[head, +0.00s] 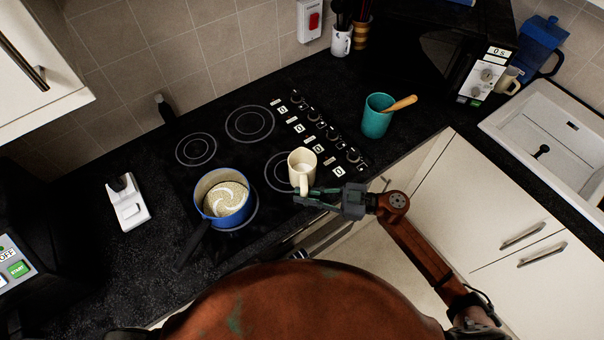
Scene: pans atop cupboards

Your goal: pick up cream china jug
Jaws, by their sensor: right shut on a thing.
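The cream china jug (302,169) stands at the right part of the black hob, close to the front burner ring. Its handle side faces the front. My right gripper (308,197) reaches in from the right and is shut on the jug at its near side. The fingers partly cover the handle. I cannot tell whether the jug's base touches the hob. My left gripper is not in the head view.
A blue pan (223,199) with pale contents sits left of the jug, its dark handle pointing forward. A teal pot (377,118) with a wooden spoon stands to the right, beyond the knobs. The sink (560,125) is far right. Counter between teal pot and sink is clear.

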